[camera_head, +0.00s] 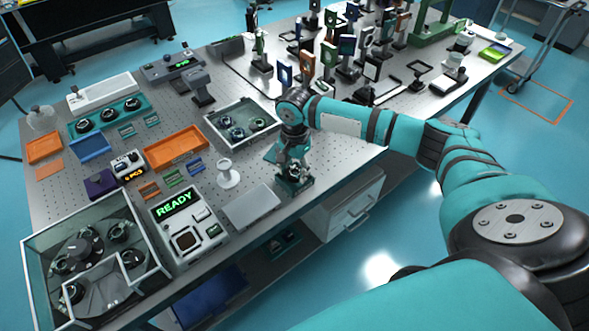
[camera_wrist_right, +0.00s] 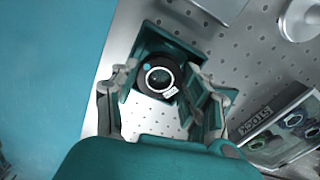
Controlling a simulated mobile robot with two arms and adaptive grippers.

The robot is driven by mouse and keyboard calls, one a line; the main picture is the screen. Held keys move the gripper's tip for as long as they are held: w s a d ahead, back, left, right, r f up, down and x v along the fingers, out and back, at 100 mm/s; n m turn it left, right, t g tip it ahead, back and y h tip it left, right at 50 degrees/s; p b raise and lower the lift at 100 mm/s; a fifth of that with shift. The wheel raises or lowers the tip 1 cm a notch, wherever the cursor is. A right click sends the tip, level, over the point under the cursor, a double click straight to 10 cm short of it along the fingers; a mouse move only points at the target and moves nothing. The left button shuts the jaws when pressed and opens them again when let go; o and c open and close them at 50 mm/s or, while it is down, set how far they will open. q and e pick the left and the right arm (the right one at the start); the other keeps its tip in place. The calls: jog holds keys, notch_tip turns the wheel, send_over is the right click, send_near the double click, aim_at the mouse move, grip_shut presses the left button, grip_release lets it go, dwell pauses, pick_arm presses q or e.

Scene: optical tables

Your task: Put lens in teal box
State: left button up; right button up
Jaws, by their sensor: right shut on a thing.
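My right gripper (camera_head: 293,182) is low over the table's front edge, pointing down. In the wrist view, my right gripper (camera_wrist_right: 165,100) is shut on a lens (camera_wrist_right: 159,77), a round black mount with a pale inner ring and a small teal dot. The lens sits between the two fingers; in the head view it is mostly hidden by the gripper. A teal box (camera_head: 127,126), shallow and holding several round dark mounts, lies at the back left of the table, well away from the gripper. My left gripper is out of view.
A clear-walled case (camera_head: 218,141) with lenses stands left of my gripper. A white stand (camera_head: 228,175), a grey plate (camera_head: 252,207) and a READY device (camera_head: 188,222) are nearby. An orange tray (camera_head: 176,148) and a large glass case (camera_head: 137,205) lie farther left. Optics crowd the back right.

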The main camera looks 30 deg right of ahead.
aim_at(295, 172)
jog(key=shift+f, duration=0.35)
jog(key=shift+s+a+f, duration=0.1)
jog(key=shift+s+f, duration=0.1)
jog(key=shift+f, duration=0.05)
jog(key=shift+s+a+f, duration=0.15)
jog(key=shift+s+f, duration=0.15)
jog(key=shift+f, duration=0.2)
jog(key=o, duration=1.2)
jog(key=shift+f, duration=0.1)
jog(key=shift+c, duration=0.2)
jog(key=shift+o, duration=0.5)
jog(key=shift+w+f, duration=0.2)
jog(key=shift+w, duration=0.05)
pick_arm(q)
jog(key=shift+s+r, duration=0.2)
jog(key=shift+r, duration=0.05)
pick_arm(e)
jog(key=shift+r, duration=0.2)
jog(key=shift+w+r, duration=0.1)
jog(key=shift+r, duration=0.2)
pick_arm(q)
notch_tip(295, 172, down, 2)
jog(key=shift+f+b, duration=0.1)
jog(key=shift+b, duration=0.8)
pick_arm(e)
notch_tip(295, 172, up, 13)
jog(key=shift+w+d, duration=0.15)
jog(key=shift+d, duration=0.1)
